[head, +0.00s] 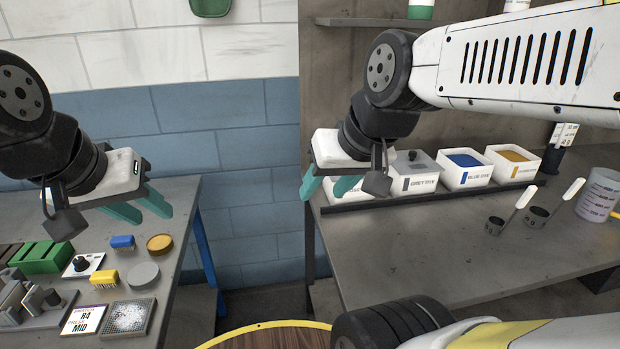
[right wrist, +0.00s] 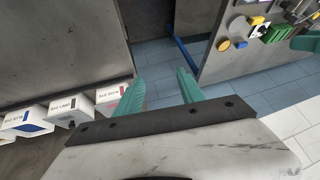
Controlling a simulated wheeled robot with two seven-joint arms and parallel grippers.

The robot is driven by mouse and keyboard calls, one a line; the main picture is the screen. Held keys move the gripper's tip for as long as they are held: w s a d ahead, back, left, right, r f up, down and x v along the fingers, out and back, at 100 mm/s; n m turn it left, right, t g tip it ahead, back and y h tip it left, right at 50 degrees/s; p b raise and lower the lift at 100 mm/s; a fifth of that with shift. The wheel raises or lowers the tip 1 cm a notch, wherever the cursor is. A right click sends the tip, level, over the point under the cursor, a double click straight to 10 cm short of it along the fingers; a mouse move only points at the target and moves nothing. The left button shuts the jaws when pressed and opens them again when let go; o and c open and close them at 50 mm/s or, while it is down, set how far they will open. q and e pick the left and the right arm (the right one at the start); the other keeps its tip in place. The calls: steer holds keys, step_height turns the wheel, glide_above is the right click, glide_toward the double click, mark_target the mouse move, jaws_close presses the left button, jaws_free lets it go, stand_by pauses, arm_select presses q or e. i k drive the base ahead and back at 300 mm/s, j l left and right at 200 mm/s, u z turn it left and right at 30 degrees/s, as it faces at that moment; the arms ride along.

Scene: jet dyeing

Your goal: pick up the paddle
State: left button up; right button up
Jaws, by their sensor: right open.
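I cannot pick out a paddle in either view. My right gripper (head: 323,197) hangs in the air in front of the left end of a row of white bins. Its teal fingers are apart with nothing between them, as the right wrist view (right wrist: 160,78) also shows. My left gripper (head: 155,217) is above the right side of the left table, its teal fingers apart and empty.
The left table (head: 185,215) holds green blocks, small yellow and blue items and discs. The right bench (head: 425,248) holds white powder bins (head: 466,168), two dark-cupped scoops (head: 536,213) and a beaker (head: 598,195). A yellow-rimmed round top (head: 270,338) is low in front. A gap separates the tables.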

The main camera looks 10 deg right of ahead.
mark_target(560, 140)
steer(key=z, duration=2.05)
steer(key=k, duration=0.35)
steer(key=k+u, duration=0.1)
steer(key=u, duration=0.3)
steer(key=k+u, duration=0.1)
steer(key=u, duration=0.3)
steer(key=k+j+u, duration=0.1)
steer(key=u, duration=0.35)
steer(key=i+l+u, duration=0.1)
steer(key=l+u, duration=0.6)
steer(key=u, duration=0.15)
steer(key=l+u, duration=0.45)
steer(key=k+l, duration=0.1)
steer(key=l, duration=0.4)
steer(key=k+l, duration=0.1)
steer(key=l, duration=0.9)
steer(key=k+l, duration=0.15)
steer(key=l, duration=0.35)
steer(key=k+l, duration=0.1)
steer(key=l, duration=0.4)
steer(key=k+l, duration=0.1)
steer(key=l, duration=0.4)
